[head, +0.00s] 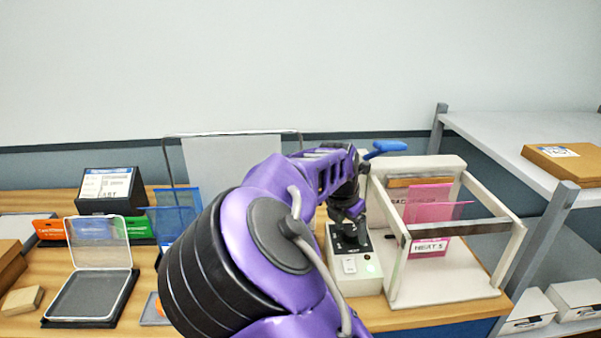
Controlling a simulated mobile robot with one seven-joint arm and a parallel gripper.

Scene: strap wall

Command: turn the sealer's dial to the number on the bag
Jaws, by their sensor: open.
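The sealer (440,280) is a white machine at the right end of the wooden table. Its control box (362,288) has a black dial (350,238), a white switch and a lit green lamp. A pink bag (430,200) hangs in the sealer's frame, and its label (430,248) reads "HEAT 5". My gripper (349,217) is open and points down right over the dial. I cannot tell whether the fingers touch the dial. The gripper and arm hide part of the dial, and its setting is too small to read.
The sealer's blue-handled lever (385,148) stands up behind my gripper. A clear-lidded case (95,290), a black label printer (112,190) and coloured cards are at the left. A grey shelf (500,135) with a cardboard box (568,162) stands at the right.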

